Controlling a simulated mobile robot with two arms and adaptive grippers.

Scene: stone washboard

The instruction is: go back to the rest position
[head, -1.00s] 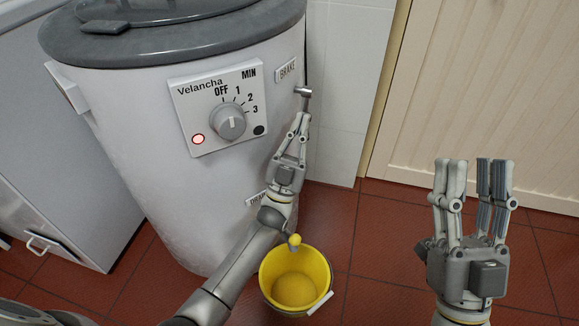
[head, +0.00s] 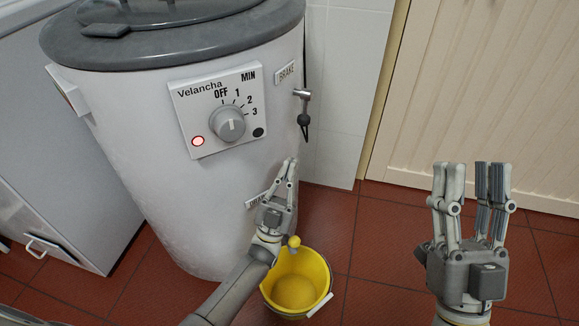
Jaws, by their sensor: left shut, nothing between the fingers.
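My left gripper (head: 288,165) is shut and empty. It is in front of the lower right side of the washing machine (head: 150,165), below the brake lever (head: 303,110) and apart from it. It partly hides the lower label on the drum. The brake lever has a dark knob that hangs down at the machine's right edge. My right gripper (head: 474,172) is at the right, pointing up, open and empty, over the tiled floor.
A yellow bucket (head: 324,268) stands on the red tiles below a small yellow-tipped outlet (head: 294,241). The control panel (head: 190,113) has a lit red lamp. A cream panelled door (head: 480,80) is behind my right gripper. A white cabinet (head: 60,150) stands at the left.

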